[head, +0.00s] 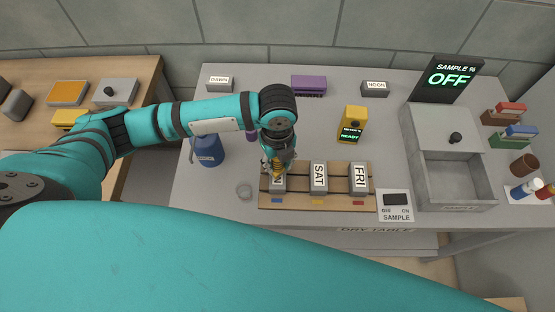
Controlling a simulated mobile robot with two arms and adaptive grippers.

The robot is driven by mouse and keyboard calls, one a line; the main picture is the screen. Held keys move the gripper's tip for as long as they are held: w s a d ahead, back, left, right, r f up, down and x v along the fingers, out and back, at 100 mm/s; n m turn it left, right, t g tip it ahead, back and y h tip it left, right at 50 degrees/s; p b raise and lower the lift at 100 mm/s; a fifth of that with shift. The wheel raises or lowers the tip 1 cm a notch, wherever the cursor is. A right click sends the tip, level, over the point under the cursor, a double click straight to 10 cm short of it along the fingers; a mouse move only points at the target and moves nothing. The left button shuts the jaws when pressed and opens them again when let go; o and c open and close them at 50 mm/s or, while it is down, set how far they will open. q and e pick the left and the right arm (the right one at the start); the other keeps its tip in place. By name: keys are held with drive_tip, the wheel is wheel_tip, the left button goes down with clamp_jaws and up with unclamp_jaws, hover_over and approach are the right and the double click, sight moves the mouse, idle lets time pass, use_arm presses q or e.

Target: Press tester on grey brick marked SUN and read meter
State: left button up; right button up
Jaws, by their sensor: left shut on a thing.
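My left gripper (278,162) points down, shut on a small yellow thing, apparently the tester (277,172), mostly hidden by the fingers. It is right over the left grey brick (279,184) on the wooden rack; I cannot tell whether it touches. That brick's label is mostly covered; only what looks like an N shows. Grey bricks marked SAT (319,177) and FRI (359,178) stand to its right. The yellow meter (352,125) stands behind the rack, its green display reading READY. My right gripper is not in view.
A SAMPLE switch panel (395,204) and grey drawer box (440,125) are at right, below a screen reading OFF (448,78). A blue container (209,150) stands left. DAWN (219,84) and NOON (375,89) blocks stand behind.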

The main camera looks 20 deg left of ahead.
use_arm(q)
drive_tip(key=shift+f, duration=0.4)
idle(0.6)
idle(1.1)
drive_tip(key=shift+s+f, duration=0.15)
idle(1.4)
drive_tip(key=shift+p, duration=0.35)
wheel_tip(320, 180, up, 7)
drive_tip(key=p, duration=0.8)
idle(1.0)
